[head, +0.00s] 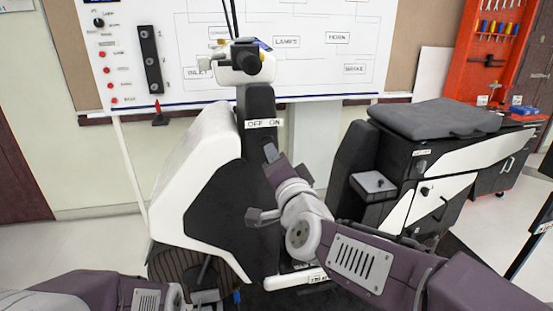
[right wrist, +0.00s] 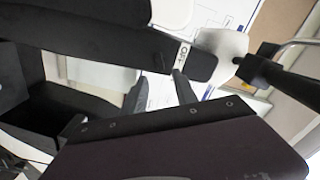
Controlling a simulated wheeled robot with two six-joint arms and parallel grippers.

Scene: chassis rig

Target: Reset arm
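My right arm reaches in from the right in the head view. Its gripper (head: 270,154) is in front of the black steering column (head: 258,105), just below the white OFF/ON label (head: 264,123). In the right wrist view two dark fingers of the right gripper (right wrist: 160,82) stand apart with nothing seen between them. The label (right wrist: 182,54) lies close to one fingertip there. Whether the fingers touch the column is unclear. My left arm is low at the left of the head view, with its gripper (head: 206,297) near the bottom edge. Its fingers are too unclear to read.
A white-and-black scooter front (head: 190,170) stands ahead, with a handlebar head (head: 240,65) on top. A black seat unit (head: 435,118) is at the right. A whiteboard with diagrams (head: 330,75) is behind. Open floor (head: 90,235) lies at the left.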

